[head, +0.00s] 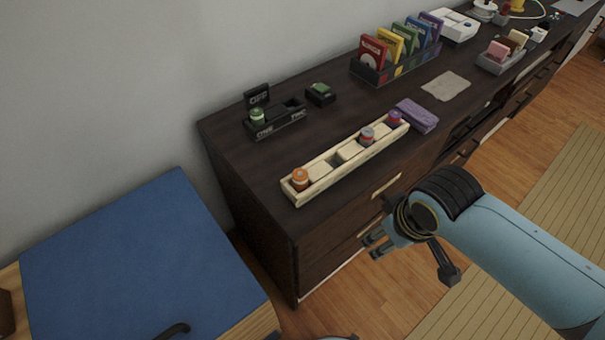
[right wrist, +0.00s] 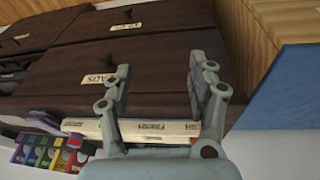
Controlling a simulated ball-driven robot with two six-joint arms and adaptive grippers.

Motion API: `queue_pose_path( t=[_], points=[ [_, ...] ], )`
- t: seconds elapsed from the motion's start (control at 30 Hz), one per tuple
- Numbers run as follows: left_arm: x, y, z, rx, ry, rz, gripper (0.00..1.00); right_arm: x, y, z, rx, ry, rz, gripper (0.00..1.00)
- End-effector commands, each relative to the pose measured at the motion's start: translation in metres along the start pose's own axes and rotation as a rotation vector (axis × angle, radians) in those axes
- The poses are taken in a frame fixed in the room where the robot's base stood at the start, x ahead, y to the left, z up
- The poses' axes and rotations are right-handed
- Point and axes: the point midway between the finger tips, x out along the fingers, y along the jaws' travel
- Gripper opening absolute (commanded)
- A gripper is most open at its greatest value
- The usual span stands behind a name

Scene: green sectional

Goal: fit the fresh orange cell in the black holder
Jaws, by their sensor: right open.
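The orange cell (head: 300,179) stands upright at the near left end of a long pale wooden tray (head: 335,177) on the dark dresser. The black holder (head: 277,122) sits farther back. A green-topped cell (head: 257,117) stands in its left end; the rest of its inside is too small to make out. My right gripper (head: 371,243) is open and empty, in front of the dresser and apart from the tray. It shows in the right wrist view (right wrist: 163,75), with the tray (right wrist: 150,128) beyond its fingers. My left gripper is not in view.
A small black box with a green top (head: 320,93) and a rack of coloured cards (head: 396,65) stand behind. A blue-topped surface (head: 140,265) is at left.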

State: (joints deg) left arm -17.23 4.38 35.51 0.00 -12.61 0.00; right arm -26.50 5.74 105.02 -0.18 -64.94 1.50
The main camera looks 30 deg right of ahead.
Motion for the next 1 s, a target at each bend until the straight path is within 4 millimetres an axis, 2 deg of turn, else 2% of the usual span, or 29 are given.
queue_pose_path(
  t=[0.03,0.2,0.33,0.47,0.67,0.9,1.0],
  points=[
    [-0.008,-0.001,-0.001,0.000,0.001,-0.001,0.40,-0.021,0.000,-0.011,0.009,0.009,0.000,0.58],
    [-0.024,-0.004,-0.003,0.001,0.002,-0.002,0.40,-0.082,-0.001,-0.044,0.074,0.016,-0.002,0.58],
    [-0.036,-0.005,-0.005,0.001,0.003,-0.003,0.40,-0.117,-0.004,-0.075,0.197,-0.003,-0.005,0.58],
    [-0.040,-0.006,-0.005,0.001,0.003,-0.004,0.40,-0.122,-0.010,-0.100,0.335,-0.042,-0.007,0.58],
    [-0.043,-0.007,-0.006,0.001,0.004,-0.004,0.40,-0.112,-0.026,-0.142,0.542,-0.112,-0.008,0.58],
    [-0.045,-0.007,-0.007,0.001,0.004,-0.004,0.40,-0.099,-0.056,-0.198,0.779,-0.212,0.003,0.58],
    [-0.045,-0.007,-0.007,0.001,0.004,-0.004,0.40,-0.096,-0.066,-0.213,0.843,-0.243,0.015,0.58]
  ],
)
